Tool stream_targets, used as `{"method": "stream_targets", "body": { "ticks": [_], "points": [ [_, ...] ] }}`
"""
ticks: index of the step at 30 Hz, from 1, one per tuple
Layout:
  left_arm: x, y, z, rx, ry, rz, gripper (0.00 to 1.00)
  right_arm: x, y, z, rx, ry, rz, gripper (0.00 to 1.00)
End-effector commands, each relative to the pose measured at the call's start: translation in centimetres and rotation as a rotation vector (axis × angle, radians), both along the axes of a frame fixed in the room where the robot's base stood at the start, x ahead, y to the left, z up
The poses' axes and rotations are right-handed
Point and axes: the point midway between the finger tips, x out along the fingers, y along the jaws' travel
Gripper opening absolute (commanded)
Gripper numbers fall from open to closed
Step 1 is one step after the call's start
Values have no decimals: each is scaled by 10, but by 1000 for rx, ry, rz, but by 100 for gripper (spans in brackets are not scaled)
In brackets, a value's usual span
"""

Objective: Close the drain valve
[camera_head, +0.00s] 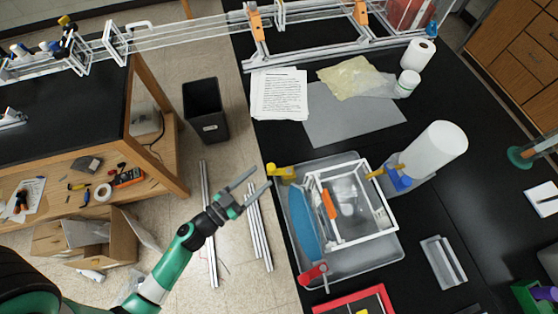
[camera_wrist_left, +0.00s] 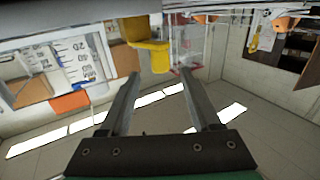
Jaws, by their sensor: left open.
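A yellow valve-like part (camera_head: 280,170) sits at the upper left corner of a grey tray on the black bench. A part with a red handle (camera_head: 314,273) is at the tray's lower left corner. I cannot tell for sure which one is the drain valve. My left gripper (camera_head: 263,177) is open and empty, its fingertips just left of the yellow part and apart from it as far as I can tell. In the left wrist view the yellow part (camera_wrist_left: 149,55) shows beyond and between the open fingers (camera_wrist_left: 158,74). My right gripper is not in view.
The grey tray (camera_head: 370,267) holds a white-framed clear tank (camera_head: 383,215). A white cylinder (camera_head: 435,150) with a blue and yellow fitting stands to its right. A red-framed tray (camera_head: 378,294) lies in front. Open floor with metal bars (camera_head: 259,230) lies left of the bench.

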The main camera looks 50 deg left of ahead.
Motion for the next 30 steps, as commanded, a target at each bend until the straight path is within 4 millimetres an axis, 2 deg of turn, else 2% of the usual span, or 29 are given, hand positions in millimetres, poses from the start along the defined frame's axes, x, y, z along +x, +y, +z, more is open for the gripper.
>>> {"method": "stream_targets", "body": {
  "ticks": [6,10,15,22,23,30],
  "points": [
    [52,0,-1,2,-5,-4,64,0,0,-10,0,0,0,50],
    [75,0,-1,0,-2,-2,64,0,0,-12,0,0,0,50],
    [89,1,0,-1,-1,-1,64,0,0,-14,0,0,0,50],
    [90,1,0,-1,-1,0,64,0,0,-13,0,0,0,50],
    [90,1,0,-1,-1,0,62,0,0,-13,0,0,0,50],
    [90,1,0,-1,-1,0,19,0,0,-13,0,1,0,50]
  ]
}}
